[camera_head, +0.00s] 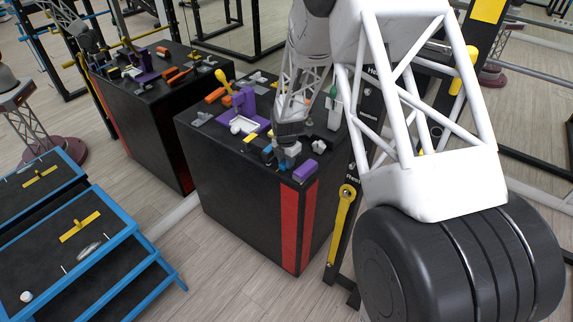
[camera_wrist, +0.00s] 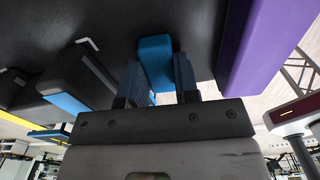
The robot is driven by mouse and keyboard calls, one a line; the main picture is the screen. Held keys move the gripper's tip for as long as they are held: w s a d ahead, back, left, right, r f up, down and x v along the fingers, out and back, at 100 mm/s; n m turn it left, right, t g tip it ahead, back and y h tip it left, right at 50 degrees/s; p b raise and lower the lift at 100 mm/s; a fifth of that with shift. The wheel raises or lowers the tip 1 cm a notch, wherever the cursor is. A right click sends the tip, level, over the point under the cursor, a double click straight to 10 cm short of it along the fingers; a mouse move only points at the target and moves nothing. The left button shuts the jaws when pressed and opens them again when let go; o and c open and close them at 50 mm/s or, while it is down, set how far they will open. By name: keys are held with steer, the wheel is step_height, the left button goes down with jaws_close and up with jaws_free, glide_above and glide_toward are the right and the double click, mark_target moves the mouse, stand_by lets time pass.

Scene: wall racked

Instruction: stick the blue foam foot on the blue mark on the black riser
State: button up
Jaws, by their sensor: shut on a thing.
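The blue foam foot (camera_wrist: 155,62) is a small blue block between the two fingers of my gripper (camera_wrist: 158,80) in the wrist view. My gripper is shut on it. In the head view my gripper (camera_head: 287,160) is low over the near edge of the black box top, and the foot is hard to tell from the fingers. A black riser (camera_wrist: 72,72) with a blue mark (camera_wrist: 65,102) on its edge is left of the foot in the wrist view, apart from it. In the head view, a dark shape with blue (camera_head: 267,155) is beside my gripper, partly hidden.
A purple block (camera_head: 306,170) is close to the right of my gripper; it also shows in the wrist view (camera_wrist: 262,45). A purple stand (camera_head: 243,105), a yellow-headed tool (camera_head: 222,77) and orange pieces (camera_head: 215,95) crowd the black box (camera_head: 235,185). A blue-framed step (camera_head: 125,235) is at left.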

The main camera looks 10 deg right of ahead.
steer(key=shift+r, duration=0.1)
steer(key=shift+r, duration=0.7)
step_height(320, 180, up, 2)
steer(key=shift+r, duration=0.1)
steer(key=s, duration=1)
steer(key=s+d+r, duration=0.1)
steer(key=s, duration=0.5)
steer(key=shift+r, duration=0.1)
steer(key=shift+w, duration=0.1)
step_height(320, 180, up, 9)
steer(key=n, duration=0.1)
glide_above(270, 148)
steer(key=shift+w+d, duration=0.1)
steer(key=shift+f, duration=0.2)
steer(key=shift+f, duration=3.8)
steer(key=shift+f, duration=0.2)
